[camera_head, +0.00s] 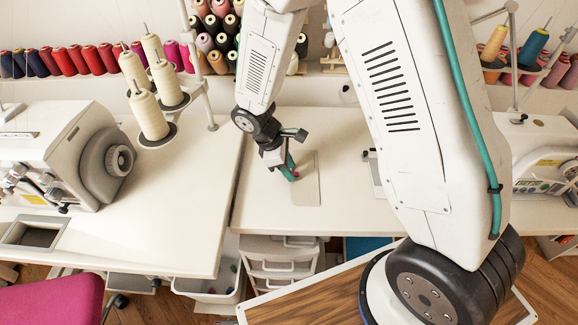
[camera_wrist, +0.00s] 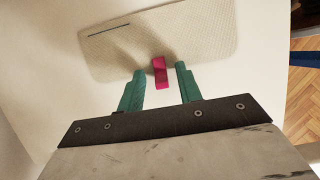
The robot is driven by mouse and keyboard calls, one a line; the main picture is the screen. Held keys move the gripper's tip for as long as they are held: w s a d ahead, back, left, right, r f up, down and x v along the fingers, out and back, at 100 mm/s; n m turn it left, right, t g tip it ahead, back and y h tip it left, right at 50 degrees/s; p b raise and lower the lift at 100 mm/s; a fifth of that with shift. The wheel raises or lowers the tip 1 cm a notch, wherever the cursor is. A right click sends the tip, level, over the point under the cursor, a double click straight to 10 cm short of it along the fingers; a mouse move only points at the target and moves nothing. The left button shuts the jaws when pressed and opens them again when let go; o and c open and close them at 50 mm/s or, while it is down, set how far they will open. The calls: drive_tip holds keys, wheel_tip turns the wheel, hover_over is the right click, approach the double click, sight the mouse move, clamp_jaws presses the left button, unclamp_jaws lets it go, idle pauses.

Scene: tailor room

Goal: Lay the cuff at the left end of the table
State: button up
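The cuff appears to be the pale beige, round-cornered flat piece (camera_head: 309,184) on the white table (camera_head: 262,205) under my arm. In the wrist view the cuff (camera_wrist: 205,45) has a dark slit near one end. A small magenta tab (camera_wrist: 160,74) stands at its near edge; I cannot tell whether it is fixed to the cuff. My gripper (camera_head: 291,171) is low over the cuff's left side. In the wrist view the gripper (camera_wrist: 160,70) has its teal fingers open on both sides of the tab, with gaps visible. Finger contact with the cuff cannot be told.
A sewing machine (camera_head: 70,155) and cones of cream thread (camera_head: 148,115) stand on another white table at the left. A second machine (camera_head: 540,150) is at the right. White drawers (camera_head: 280,268) stand below. The tabletop left of my gripper is clear.

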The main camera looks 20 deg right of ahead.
drive_tip(key=v, duration=1.1)
drive_tip(key=s+d+r+m+y, duration=0.1)
drive_tip(key=s+d+r+m, duration=0.3)
drive_tip(key=r, duration=0.7)
drive_tip(key=s+d+r+m+t+y, duration=0.1)
drive_tip(key=s+d+r+m, duration=0.1)
drive_tip(key=s, duration=0.4)
drive_tip(key=s+d+r+m+t+y, duration=0.1)
drive_tip(key=s+d+r+m, duration=0.1)
drive_tip(key=s+r+m, duration=0.2)
drive_tip(key=s+d+r+m+y, duration=0.1)
drive_tip(key=s+d+r+m, duration=0.1)
drive_tip(key=s, duration=0.8)
drive_tip(key=shift+s+d+r+m+t, duration=0.25)
drive_tip(key=shift+d+r+m+t, duration=0.15)
drive_tip(key=shift+r+m, duration=0.4)
